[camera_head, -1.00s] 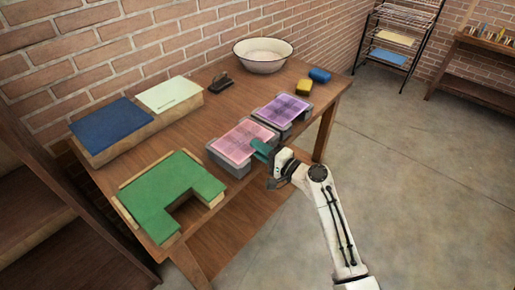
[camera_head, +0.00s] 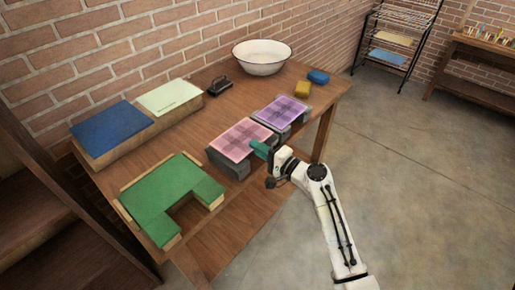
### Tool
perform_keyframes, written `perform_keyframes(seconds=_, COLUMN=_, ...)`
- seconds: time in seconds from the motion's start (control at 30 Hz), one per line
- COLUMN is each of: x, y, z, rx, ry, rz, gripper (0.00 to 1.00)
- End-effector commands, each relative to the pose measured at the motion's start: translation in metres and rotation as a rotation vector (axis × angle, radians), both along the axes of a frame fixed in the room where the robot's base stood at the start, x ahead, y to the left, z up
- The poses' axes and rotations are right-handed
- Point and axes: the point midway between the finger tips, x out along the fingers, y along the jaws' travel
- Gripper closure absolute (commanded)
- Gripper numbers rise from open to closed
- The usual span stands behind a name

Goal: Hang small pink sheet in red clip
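A pink sheet (camera_head: 241,138) with a faint grid pattern lies over a grey block (camera_head: 238,169) on the wooden table. I cannot tell whether it rests flat or is slightly raised. My gripper (camera_head: 262,150), with teal fingers, is at the sheet's right front corner. Its fingers point to the left and overlap the sheet's edge in view. The gap between them is too small to see, so I cannot tell whether they hold the sheet. A red clip cannot be made out; a drying rack (camera_head: 400,14) stands at the back right.
A purple sheet (camera_head: 282,111) on another grey block lies behind the pink one. A green U-shaped board (camera_head: 176,183), blue and pale green sheets, a white bowl (camera_head: 262,58) and yellow and blue blocks share the table. The floor on the right is clear.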

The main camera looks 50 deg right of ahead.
Motion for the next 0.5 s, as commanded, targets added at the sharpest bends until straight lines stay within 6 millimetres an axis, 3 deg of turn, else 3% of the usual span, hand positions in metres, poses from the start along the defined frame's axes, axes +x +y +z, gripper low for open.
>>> perform_keyframes(seconds=0.07, x=0.0002, y=0.0006, z=0.0147, rx=-0.001, ry=0.000, rz=0.001, gripper=1.00)
perform_keyframes(seconds=0.5, x=-0.0065, y=-0.0008, z=0.0161, rx=0.000, ry=0.000, rz=-0.002, gripper=1.00)
